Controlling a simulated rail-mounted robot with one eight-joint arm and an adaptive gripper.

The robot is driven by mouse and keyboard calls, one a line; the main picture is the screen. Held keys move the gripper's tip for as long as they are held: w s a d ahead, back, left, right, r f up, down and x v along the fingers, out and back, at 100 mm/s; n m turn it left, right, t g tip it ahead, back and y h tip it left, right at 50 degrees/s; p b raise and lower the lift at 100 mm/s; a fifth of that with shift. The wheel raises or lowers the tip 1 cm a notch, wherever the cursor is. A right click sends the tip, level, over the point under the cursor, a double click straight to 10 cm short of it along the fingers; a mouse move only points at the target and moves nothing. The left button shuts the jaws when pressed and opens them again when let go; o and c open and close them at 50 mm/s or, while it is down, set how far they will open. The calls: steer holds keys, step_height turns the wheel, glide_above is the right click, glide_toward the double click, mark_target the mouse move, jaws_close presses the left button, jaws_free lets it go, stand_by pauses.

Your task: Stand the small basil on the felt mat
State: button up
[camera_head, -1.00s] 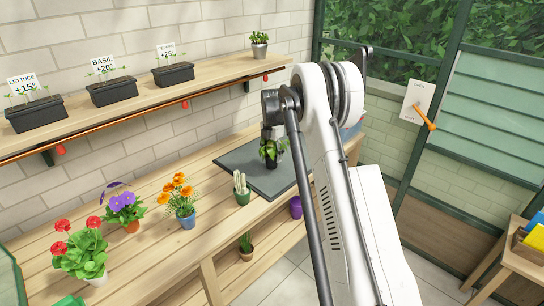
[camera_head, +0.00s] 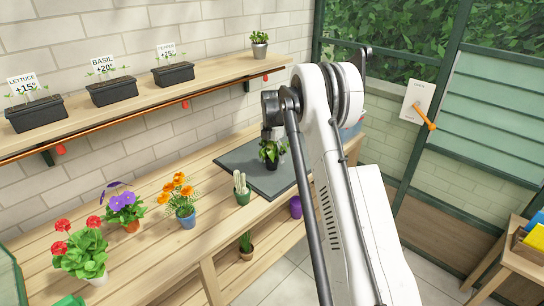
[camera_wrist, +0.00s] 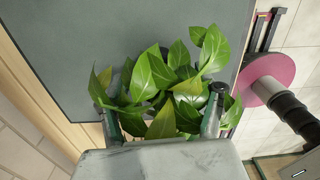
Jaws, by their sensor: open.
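The small basil (camera_head: 270,151), a leafy green plant in a dark pot, appears upright on the grey felt mat (camera_head: 238,162). In the wrist view, the basil's leaves (camera_wrist: 160,75) spread between and over the fingers and hide its pot. The mat (camera_wrist: 65,50) lies beneath it in that view. My gripper (camera_wrist: 161,117) is open, with one finger on each side of the foliage. In the head view, my wrist is directly above the plant; the fingertips are hard to make out there.
A cactus in a green pot (camera_head: 242,189) stands beside the mat's near left edge. Orange flowers (camera_head: 182,196), purple flowers (camera_head: 126,211) and red flowers (camera_head: 80,250) stand further left on the bench. A shelf (camera_head: 150,100) with seed troughs runs above.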

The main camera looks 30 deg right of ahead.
step_height(320, 180, up, 12)
steer(key=shift+f, duration=0.1)
steer(key=s+a+r+m+t, duration=0.2)
steer(key=s+a+r+m, duration=0.3)
steer(key=s+a+r, duration=0.4)
steer(key=s+a+r+m+t, duration=0.1)
steer(key=s+a+r+m, duration=0.55)
steer(key=s, duration=0.45)
steer(key=s+a+f+m+t, duration=0.1)
steer(key=s+a+f+m, duration=0.1)
steer(key=s, duration=0.6)
steer(key=s+a+f+m+t, duration=0.1)
steer(key=s+a+f+m, duration=0.1)
steer(key=s+m, duration=0.3)
steer(key=s+a+f+m+t, duration=0.2)
steer(key=s+a+m, duration=0.2)
steer(key=s, duration=0.8)
steer(key=shift+s+a+f, duration=0.15)
steer(key=shift+s, duration=0.2)
